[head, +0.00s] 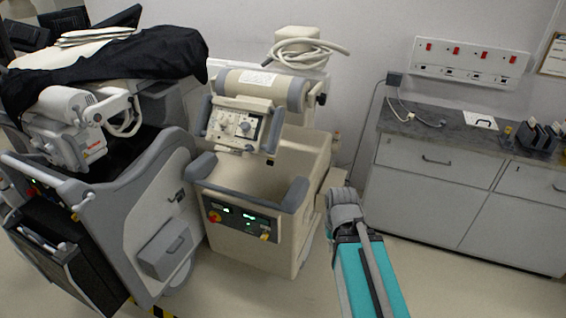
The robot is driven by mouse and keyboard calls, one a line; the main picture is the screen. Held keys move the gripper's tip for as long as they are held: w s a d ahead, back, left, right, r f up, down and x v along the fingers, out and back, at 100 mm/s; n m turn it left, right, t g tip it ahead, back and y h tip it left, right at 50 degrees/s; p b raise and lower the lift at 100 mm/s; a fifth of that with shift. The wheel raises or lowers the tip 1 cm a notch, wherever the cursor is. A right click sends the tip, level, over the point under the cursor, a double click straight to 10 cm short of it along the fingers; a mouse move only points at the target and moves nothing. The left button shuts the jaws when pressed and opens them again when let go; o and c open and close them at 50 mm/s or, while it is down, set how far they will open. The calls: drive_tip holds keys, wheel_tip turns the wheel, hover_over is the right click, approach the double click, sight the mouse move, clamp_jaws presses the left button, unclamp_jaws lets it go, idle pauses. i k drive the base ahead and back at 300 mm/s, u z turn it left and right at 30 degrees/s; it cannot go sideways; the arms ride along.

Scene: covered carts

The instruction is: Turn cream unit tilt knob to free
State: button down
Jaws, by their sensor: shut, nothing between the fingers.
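The cream unit (262,172) is a wheeled cart in the middle of the head view. Its tilted upper control panel (223,124) carries small dials and switches. A dark lower front panel (240,222) has green displays, a red button (214,216) on the left and a small yellowish knob (265,237) on the right. Labels are too small to read, so I cannot tell which control is the tilt knob or its setting. My teal and grey arm rises from the bottom, its grey joint right of the cart. My gripper's fingers do not show.
A grey-and-white cart (150,205) under a black cover (130,60) stands close on the left. A coiled hose (303,52) lies behind the cream unit. A cabinet (440,190) with a dark worktop stands right. Floor is clear at the lower right.

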sight(321, 99)
drive_tip(key=z, duration=0.45)
drive_tip(key=k, duration=0.95)
drive_tip(key=u, duration=0.65)
drive_tip(key=i, duration=1)
